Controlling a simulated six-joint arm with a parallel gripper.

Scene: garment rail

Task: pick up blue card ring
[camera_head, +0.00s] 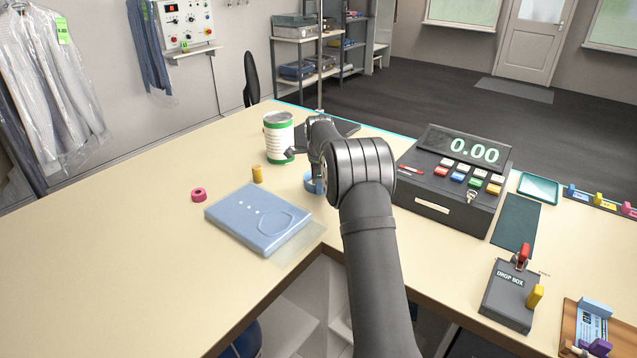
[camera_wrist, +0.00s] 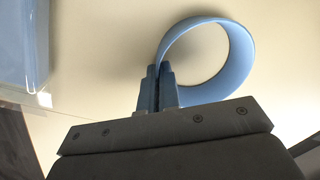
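The blue card ring (camera_wrist: 242,58) is a wide light blue band. In the wrist view it stands out just past my fingertips, its left wall between them. In the head view a small part of the ring (camera_head: 308,184) shows beside my arm, right of the blue folded garment pack. My gripper (camera_wrist: 157,88) has its two fingers close together with the ring's wall pinched between them. In the head view my gripper (camera_head: 316,172) is partly hidden by my own wrist. I cannot tell whether the ring touches the counter.
A blue garment pack (camera_head: 255,220) lies left of the ring. A pink ring (camera_head: 199,194), a yellow piece (camera_head: 257,174) and a white-green can (camera_head: 279,137) stand nearby. The cash register (camera_head: 452,180) and drop box (camera_head: 508,297) are to the right. The counter's left side is clear.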

